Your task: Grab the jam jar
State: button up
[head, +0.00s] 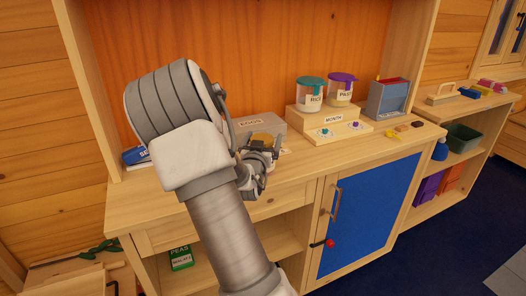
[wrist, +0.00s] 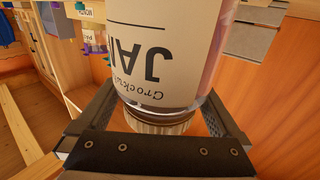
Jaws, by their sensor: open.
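The jam jar (wrist: 165,50) fills the upper middle of the wrist view, with its printed label upside down there. Its ribbed lid (wrist: 158,124) is close to the gripper's body. My gripper (wrist: 158,95) is open, with one finger on each side of the jar near its lid end. I cannot tell whether either finger touches it. In the head view my gripper (head: 262,152) is over the wooden counter, in front of the grey box marked EGGS. A tan round top, probably the jar's lid (head: 262,138), shows just behind it. The rest of the jar is hidden there.
The grey box (head: 247,124) stands close behind my gripper. To its right are a wooden MONTH stand (head: 332,121), the RICE jar (head: 311,94) and the PASTA jar (head: 340,90). The counter's front right (head: 345,153) is clear.

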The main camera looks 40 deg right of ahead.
jog(key=shift+w+d, duration=0.2)
jog(key=shift+r, duration=0.1)
grip_shut()
dwell(0.4)
